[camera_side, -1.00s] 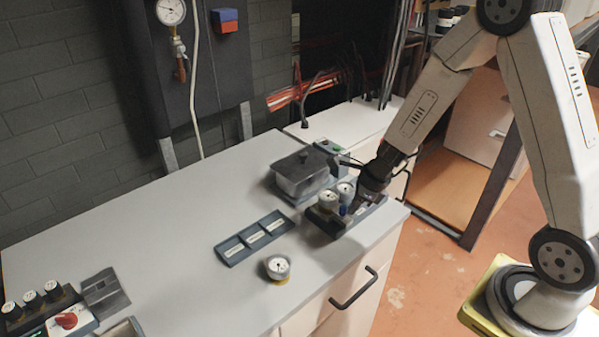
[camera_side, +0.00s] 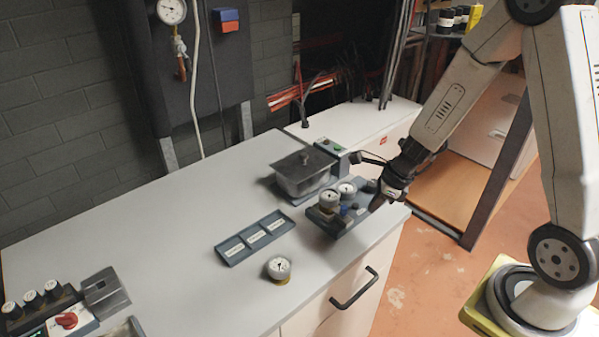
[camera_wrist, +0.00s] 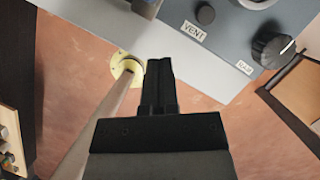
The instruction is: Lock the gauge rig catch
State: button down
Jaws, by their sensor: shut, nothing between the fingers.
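The gauge rig (camera_side: 325,221) is a dark grey-blue block near the right front edge of the bench, with two round white gauges (camera_side: 329,198) and a small blue part (camera_side: 344,210). My gripper (camera_side: 376,206) is at the rig's right end, fingers shut and empty, pointing down-left. I cannot tell whether it touches the rig. In the wrist view the shut black fingers (camera_wrist: 159,68) are over the floor, below the rig's panel (camera_wrist: 232,35). That panel has a black button (camera_wrist: 206,14) by a VENT label and a black knob (camera_wrist: 272,48). I cannot make out the catch or its state.
A lidded grey metal box (camera_side: 303,174) stands behind the rig. An empty-looking labelled tray (camera_side: 254,238) lies to its left, and a loose gauge (camera_side: 279,268) stands in front. A drawer handle (camera_side: 354,289) projects from the bench front. The left middle of the bench is clear.

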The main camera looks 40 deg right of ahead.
jog(key=v, duration=0.8)
jog(key=shift+r, duration=0.2)
jog(key=shift+s+d, duration=0.1)
jog(key=shift+s, duration=0.1)
jog(key=s+a+n+h, duration=0.1)
jog(key=a+n, duration=0.3)
jog(key=n, duration=1)
jog(key=s+a+n+h, duration=0.1)
jog(key=s+a+n, duration=0.2)
jog(key=n, duration=1.1)
jog(key=shift+a+f+n+g, duration=0.2)
jog(key=shift+a+n+g, duration=0.2)
jog(key=shift+a, duration=0.4)
